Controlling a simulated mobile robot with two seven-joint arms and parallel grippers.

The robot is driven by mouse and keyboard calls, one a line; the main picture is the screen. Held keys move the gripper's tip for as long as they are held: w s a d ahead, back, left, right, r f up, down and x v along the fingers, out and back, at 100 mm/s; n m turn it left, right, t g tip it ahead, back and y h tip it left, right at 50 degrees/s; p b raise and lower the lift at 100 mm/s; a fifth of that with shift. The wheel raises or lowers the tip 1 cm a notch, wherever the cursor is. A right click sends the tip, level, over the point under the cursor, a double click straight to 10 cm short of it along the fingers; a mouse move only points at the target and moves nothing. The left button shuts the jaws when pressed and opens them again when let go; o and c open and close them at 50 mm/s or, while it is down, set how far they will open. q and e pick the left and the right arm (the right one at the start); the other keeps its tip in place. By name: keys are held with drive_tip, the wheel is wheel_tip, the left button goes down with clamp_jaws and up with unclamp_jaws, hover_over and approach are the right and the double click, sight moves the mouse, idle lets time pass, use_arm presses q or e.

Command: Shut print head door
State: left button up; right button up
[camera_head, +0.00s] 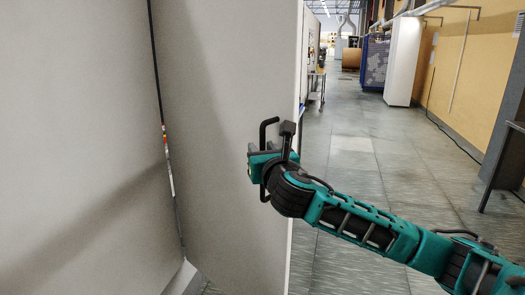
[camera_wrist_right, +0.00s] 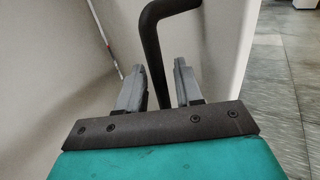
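The print head door (camera_head: 225,90) is a tall pale grey panel in the middle of the head view. It stands at an angle to another pale panel, with a narrow dark gap between them that widens at the bottom. A black bar handle (camera_head: 264,130) is fixed near the door's right edge. My right gripper (camera_head: 258,162) is at the handle. In the right wrist view the handle (camera_wrist_right: 152,45) passes between the two grey fingers (camera_wrist_right: 159,68), with small gaps visible on both sides, so they look open around it. My left gripper is not in view.
The large pale panel (camera_head: 75,130) fills the left of the head view. Tiled floor (camera_head: 360,200) lies free to the right of the door. A white cabinet (camera_head: 403,60) and a yellow wall (camera_head: 460,75) stand farther back right. A cart (camera_head: 316,85) stands behind the door.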

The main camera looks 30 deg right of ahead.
drive_tip(key=shift+c, duration=0.3)
clamp_jaws()
idle(0.3)
